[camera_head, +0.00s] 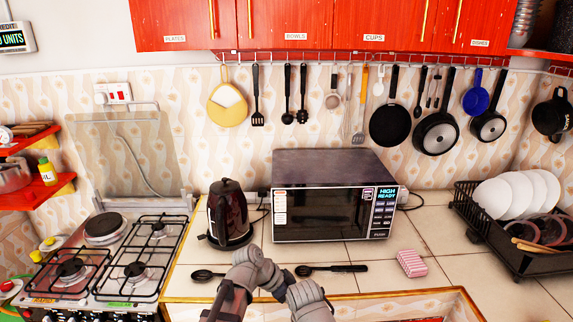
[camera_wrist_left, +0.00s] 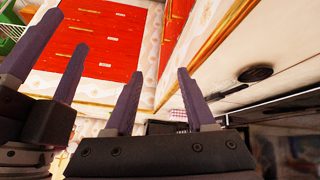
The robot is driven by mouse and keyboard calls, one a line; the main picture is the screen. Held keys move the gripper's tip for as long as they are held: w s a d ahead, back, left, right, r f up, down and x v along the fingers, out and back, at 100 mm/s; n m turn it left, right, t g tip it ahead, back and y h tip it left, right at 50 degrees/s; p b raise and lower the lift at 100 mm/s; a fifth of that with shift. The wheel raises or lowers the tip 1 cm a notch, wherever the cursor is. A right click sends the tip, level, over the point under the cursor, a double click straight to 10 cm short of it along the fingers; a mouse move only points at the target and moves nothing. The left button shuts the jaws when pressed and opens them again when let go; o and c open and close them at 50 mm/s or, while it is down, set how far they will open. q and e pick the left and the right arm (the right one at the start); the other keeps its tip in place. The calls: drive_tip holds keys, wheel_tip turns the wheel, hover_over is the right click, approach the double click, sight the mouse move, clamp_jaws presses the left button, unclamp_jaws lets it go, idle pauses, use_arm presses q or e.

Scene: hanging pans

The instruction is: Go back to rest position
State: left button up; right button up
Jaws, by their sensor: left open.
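In the left wrist view my left gripper (camera_wrist_left: 160,73) is open, its two purple-grey fingers apart with nothing between them. My right gripper (camera_wrist_left: 69,30) shows at the left of that view, close beside it. Its fingers also stand apart and look empty. In the head view only grey arm parts of mine show at the bottom middle, in front of the counter, and the fingers are hidden. Several pans hang on the wall rail, among them a black pan (camera_head: 390,122), a grey-bottomed pan (camera_head: 436,132) and another pan (camera_head: 488,126).
The counter holds a dark kettle (camera_head: 229,212), a microwave (camera_head: 325,205), black utensils (camera_head: 332,269), a pink-striped sponge (camera_head: 411,263) and a dish rack (camera_head: 515,250) with plates. A gas stove (camera_head: 135,260) stands left. Red cabinets (camera_head: 290,20) hang above.

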use_arm(q)
drive_tip(key=s+a+f+n+y, duration=0.2)
drive_tip(key=s+a+n+y, duration=0.15)
drive_tip(key=a+n, duration=0.5)
drive_tip(key=s+a+f+n+y, duration=0.25)
drive_tip(key=a+n+y, duration=0.2)
drive_tip(key=a, duration=0.75)
drive_tip(key=s+d+m+g, duration=0.1)
drive_tip(key=s+d+m, duration=0.1)
drive_tip(key=s+d, duration=0.4)
drive_tip(key=d, duration=0.4)
drive_tip(key=shift+s+d+r+m, duration=0.2)
drive_tip(key=shift+d+m, duration=0.1)
drive_tip(key=shift+m, duration=0.1)
use_arm(e)
drive_tip(key=shift+o, duration=0.5)
drive_tip(key=shift+w, duration=0.1)
